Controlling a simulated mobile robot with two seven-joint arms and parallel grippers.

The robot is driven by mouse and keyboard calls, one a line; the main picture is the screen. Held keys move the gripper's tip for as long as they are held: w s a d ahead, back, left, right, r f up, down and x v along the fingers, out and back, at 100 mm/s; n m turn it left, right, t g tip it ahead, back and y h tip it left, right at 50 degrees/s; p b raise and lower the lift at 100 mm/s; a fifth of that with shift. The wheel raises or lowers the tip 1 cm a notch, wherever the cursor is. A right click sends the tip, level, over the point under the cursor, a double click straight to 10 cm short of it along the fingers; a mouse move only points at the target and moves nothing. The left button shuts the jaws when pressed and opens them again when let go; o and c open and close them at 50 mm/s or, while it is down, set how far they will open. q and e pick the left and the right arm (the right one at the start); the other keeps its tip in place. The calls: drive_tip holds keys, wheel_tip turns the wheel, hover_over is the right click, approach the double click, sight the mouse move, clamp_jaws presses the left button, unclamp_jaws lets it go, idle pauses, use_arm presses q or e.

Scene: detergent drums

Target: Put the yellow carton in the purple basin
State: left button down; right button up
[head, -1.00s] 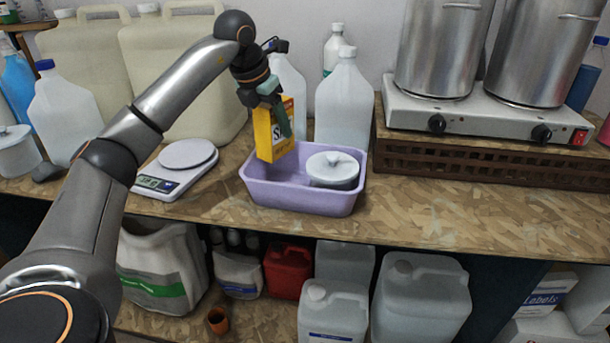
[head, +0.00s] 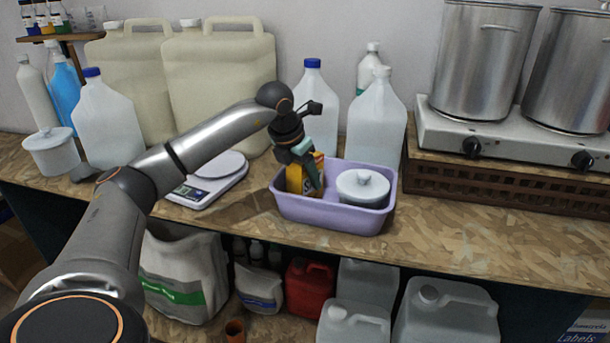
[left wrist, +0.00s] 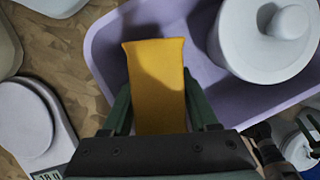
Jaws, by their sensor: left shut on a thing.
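The yellow carton (head: 294,178) is upright in the left part of the purple basin (head: 335,215) in the head view. My left gripper (head: 308,168) is shut on it from above. In the left wrist view the carton (left wrist: 157,85) sits between the two green fingers, and the basin's rim (left wrist: 95,50) runs around it. The carton's lower end is hidden by the basin wall in the head view, so I cannot tell whether it touches the basin floor. A white lidded pot (head: 362,188) stands in the right part of the basin.
A kitchen scale (head: 205,185) stands left of the basin. Large clear jugs (head: 376,125) stand close behind it. A hot plate (head: 500,140) with steel pots is at the right on a brown crate (head: 480,190). The bench in front of the crate is clear.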

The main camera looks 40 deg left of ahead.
use_arm(q)
drive_tip(key=shift+c, duration=2.2)
unclamp_jaws()
drive_tip(key=shift+s+r, duration=0.1)
drive_tip(key=shift+r, duration=0.3)
drive_tip(key=v, duration=1.1)
drive_tip(key=shift+r+p, duration=0.2)
drive_tip(key=shift+p, duration=0.25)
